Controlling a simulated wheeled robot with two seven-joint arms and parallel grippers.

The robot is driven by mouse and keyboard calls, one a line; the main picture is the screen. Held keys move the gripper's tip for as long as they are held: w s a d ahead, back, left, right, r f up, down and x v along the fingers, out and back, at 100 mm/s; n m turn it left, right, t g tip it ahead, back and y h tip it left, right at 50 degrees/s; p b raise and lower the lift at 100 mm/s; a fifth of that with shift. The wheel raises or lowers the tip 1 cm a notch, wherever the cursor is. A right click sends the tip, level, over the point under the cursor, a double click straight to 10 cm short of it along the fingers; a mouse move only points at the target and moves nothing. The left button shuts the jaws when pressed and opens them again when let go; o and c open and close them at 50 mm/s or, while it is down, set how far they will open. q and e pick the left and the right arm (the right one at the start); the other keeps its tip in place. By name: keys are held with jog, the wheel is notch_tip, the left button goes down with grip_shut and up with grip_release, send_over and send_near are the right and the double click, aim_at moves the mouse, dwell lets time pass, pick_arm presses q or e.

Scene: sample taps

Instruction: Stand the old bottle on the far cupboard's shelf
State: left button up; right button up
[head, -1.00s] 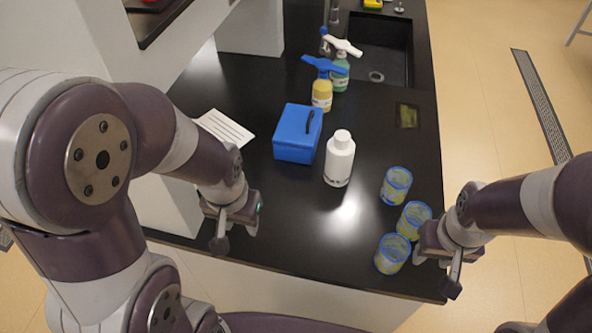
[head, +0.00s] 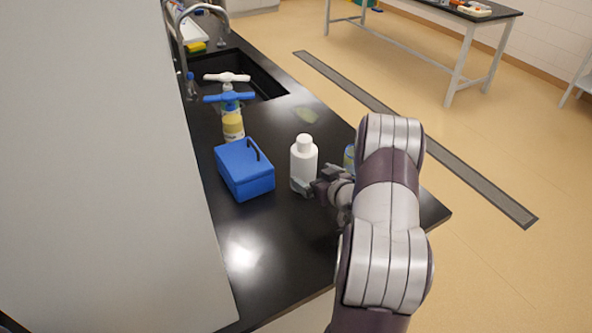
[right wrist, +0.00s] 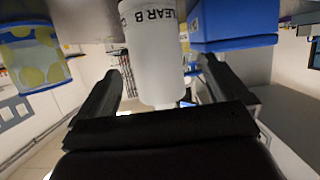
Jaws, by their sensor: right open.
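A white bottle (head: 303,165) with a white cap stands upright on the black counter (head: 245,225), right of the blue box. It is the only plain bottle I see; I cannot tell its age. My right gripper (head: 316,187) is open at its lower right side. In the right wrist view the bottle (right wrist: 153,50) appears upside down, with dark lettering, between the two spread fingers (right wrist: 163,72). I cannot tell whether either finger touches it. My left gripper is out of view. I cannot make out a cupboard shelf.
A blue box (head: 245,168) stands close left of the bottle. A blue-rimmed jar (head: 349,157) is mostly hidden by my right arm; one shows in the wrist view (right wrist: 32,58). A grey panel (head: 90,150) fills the left.

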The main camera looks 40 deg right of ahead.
aim_at(303, 168)
jog(key=shift+w+d+f+p, duration=0.15)
jog(key=shift+w+d+f, duration=0.1)
jog(key=shift+w+d, duration=0.25)
jog(key=shift+w+d+f+p, duration=0.15)
jog(key=shift+w+d+f, duration=0.1)
jog(key=shift+w, duration=0.35)
jog(key=x, duration=0.3)
jog(key=p+x, duration=0.1)
jog(key=x, duration=0.1)
jog(key=shift+a+r, duration=0.1)
jog(key=shift+a, duration=0.25)
jog(key=shift+s+d, duration=0.1)
jog(key=shift+c, duration=0.3)
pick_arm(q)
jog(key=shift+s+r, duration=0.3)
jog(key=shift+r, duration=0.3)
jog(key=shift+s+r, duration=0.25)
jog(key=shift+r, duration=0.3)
pick_arm(e)
jog(key=c, duration=1.2)
